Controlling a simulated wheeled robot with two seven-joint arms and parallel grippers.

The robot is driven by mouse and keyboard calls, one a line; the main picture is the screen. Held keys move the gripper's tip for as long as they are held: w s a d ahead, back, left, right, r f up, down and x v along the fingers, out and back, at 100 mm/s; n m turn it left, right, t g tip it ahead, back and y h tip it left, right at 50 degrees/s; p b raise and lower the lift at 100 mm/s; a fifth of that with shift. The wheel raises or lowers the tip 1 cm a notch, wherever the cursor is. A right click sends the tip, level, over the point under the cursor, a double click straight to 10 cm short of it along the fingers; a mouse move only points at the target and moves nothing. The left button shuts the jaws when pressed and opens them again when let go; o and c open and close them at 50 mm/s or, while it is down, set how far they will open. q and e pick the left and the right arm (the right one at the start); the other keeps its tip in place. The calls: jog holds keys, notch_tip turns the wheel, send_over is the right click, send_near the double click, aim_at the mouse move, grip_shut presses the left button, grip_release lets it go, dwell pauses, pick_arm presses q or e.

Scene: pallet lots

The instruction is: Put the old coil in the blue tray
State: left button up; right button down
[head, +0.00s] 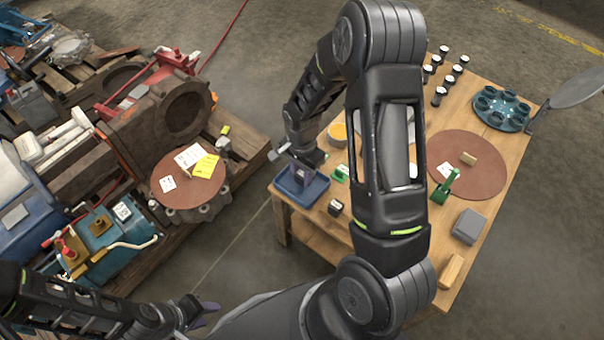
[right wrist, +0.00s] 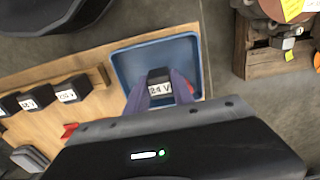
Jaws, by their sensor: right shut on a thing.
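The blue tray (head: 293,196) sits at the left corner of the wooden table; in the right wrist view (right wrist: 196,62) its rim surrounds my fingertips. My right gripper (head: 299,174) points down over the tray. In the right wrist view its purple fingers (right wrist: 160,90) are shut on a dark coil (right wrist: 159,76) with a white "24 V" label. The coil is within the tray's outline; I cannot tell whether it touches the tray floor. My left gripper (head: 203,310) is low at the left, away from the table; its finger opening is unclear.
More dark labelled blocks (right wrist: 72,89) stand in a row on the table. A brown round mat (head: 480,180), a teal holder (head: 502,108) and a grey box (head: 469,226) are at the right. A pallet with machinery (head: 150,130) stands at the left, across a floor gap.

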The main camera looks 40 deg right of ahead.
aim_at(302, 174)
jog(key=c, duration=1.1)
grip_release()
jog(key=shift+r+p, duration=0.3)
notch_tip(302, 174, up, 12)
jog(key=p, duration=0.2)
jog(key=shift+f+p, duration=0.15)
jog(key=shift+p, duration=0.2)
jog(key=s+a+f+n+y, duration=0.1)
jog(key=s+a+f+n, duration=0.15)
jog(key=a+f, duration=0.35)
jog(key=s+a+f+n+y, duration=0.1)
jog(key=s+a+f+n, duration=0.15)
jog(key=a+f, duration=0.3)
jog(key=s+a+f+n, duration=0.2)
jog(key=s+a, duration=0.1)
jog(key=a, duration=0.1)
jog(key=s+a+f+n+y, duration=0.1)
jog(key=s+a+f+n, duration=0.1)
jog(key=s+a+n, duration=0.1)
jog(key=s+a+f+n+y, duration=0.1)
jog(key=s+a+f+n, duration=0.1)
jog(key=a, duration=0.4)
jog(key=shift+s+a+f+n+t, duration=0.1)
jog(key=shift+s+f+n+t, duration=0.15)
jog(key=shift+s, duration=0.35)
jog(key=shift+s+a+f+n+t, duration=0.15)
jog(key=shift+s+n, duration=0.1)
jog(key=shift+s, duration=0.35)
